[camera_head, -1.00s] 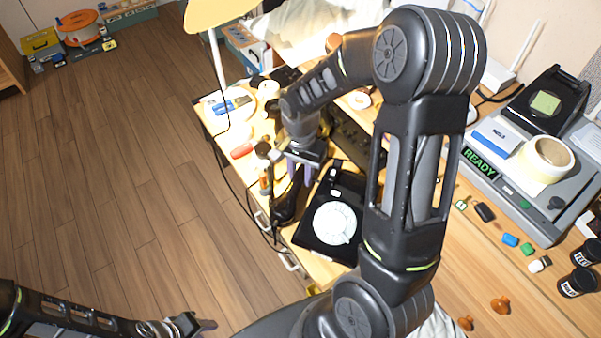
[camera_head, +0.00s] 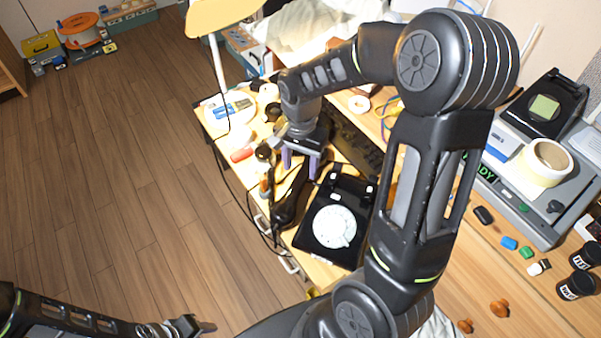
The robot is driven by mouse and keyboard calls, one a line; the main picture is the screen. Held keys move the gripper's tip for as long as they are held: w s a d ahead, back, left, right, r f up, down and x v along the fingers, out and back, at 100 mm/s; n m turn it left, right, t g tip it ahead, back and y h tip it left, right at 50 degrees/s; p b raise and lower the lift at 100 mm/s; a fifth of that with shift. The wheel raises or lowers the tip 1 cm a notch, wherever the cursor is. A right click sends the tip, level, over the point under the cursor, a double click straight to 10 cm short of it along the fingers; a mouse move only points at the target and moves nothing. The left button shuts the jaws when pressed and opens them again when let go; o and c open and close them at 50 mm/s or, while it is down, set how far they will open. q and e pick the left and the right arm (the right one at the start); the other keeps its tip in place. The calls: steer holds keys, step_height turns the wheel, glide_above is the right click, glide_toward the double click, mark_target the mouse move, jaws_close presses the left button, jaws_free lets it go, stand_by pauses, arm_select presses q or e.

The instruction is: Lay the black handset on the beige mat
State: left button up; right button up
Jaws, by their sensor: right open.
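The black handset (camera_head: 289,203) lies lengthwise along the left side of the black dial phone (camera_head: 334,225), which has a white dial and an empty top. My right gripper (camera_head: 300,163) is open above the far end of the handset, its two purple fingers spread apart. I cannot tell whether the fingers still touch the handset. I cannot make out the beige mat's outline; what lies under the handset is mostly hidden by it. My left gripper (camera_head: 203,327) is at the bottom left over the floor, far from the desk; its jaw opening is unclear.
A black keyboard (camera_head: 352,140) lies behind the phone. A red item (camera_head: 241,155) and blue items (camera_head: 224,111) lie at the desk's left, by the lamp (camera_head: 222,15). A grey machine with a tape roll (camera_head: 546,162) stands right. Cords hang off the desk's front-left edge.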

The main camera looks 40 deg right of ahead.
mark_target(300, 178)
step_height(300, 178, up, 7)
stand_by(0.8)
